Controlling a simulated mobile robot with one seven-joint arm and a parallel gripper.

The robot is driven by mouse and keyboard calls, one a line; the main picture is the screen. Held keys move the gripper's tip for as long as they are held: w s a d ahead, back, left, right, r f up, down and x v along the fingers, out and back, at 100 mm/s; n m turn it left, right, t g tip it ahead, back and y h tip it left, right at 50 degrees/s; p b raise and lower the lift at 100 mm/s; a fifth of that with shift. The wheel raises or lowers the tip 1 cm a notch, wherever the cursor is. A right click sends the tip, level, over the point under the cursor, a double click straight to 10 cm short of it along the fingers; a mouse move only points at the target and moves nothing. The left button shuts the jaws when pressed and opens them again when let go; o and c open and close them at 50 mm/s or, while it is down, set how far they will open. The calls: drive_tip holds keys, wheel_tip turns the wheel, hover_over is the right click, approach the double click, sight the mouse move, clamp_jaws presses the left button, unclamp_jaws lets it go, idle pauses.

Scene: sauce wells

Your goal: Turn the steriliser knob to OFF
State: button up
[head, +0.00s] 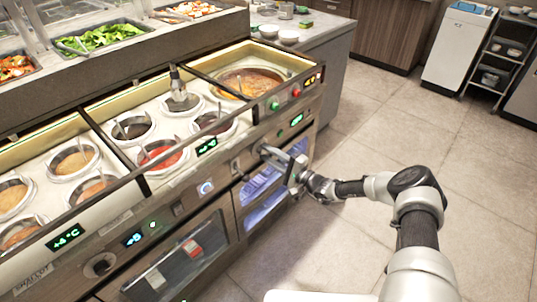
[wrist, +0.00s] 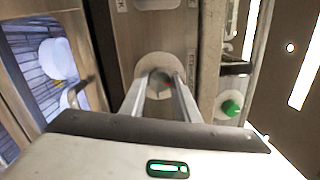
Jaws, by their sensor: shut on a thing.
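The steriliser knob (wrist: 160,62) shows in the wrist view as a pale round plate with its middle between my fingertips. My gripper (wrist: 160,82) is shut on the knob. The steriliser (head: 262,195) is the blue-lit glass-doored cabinet just below. Its lit interior also shows at the left of the wrist view (wrist: 50,65). The knob's pointer and the OFF mark cannot be read.
Another black knob (head: 103,263) sits on the panel at lower left. A green button (wrist: 231,107) is right of my fingers in the wrist view. Sauce wells (head: 160,155) and a large soup pan (head: 248,82) fill the counter top. The tiled floor (head: 400,130) at right is clear.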

drive_tip(key=shift+n+g+p, duration=0.3)
drive_tip(key=shift+n, duration=2.1)
drive_tip(key=o, duration=1)
drive_tip(key=shift+o, duration=0.2)
drive_tip(key=p+v, duration=0.2)
drive_tip(key=v, duration=1.5)
drive_tip(key=shift+s, duration=0.15)
drive_tip(key=shift+d, duration=0.1)
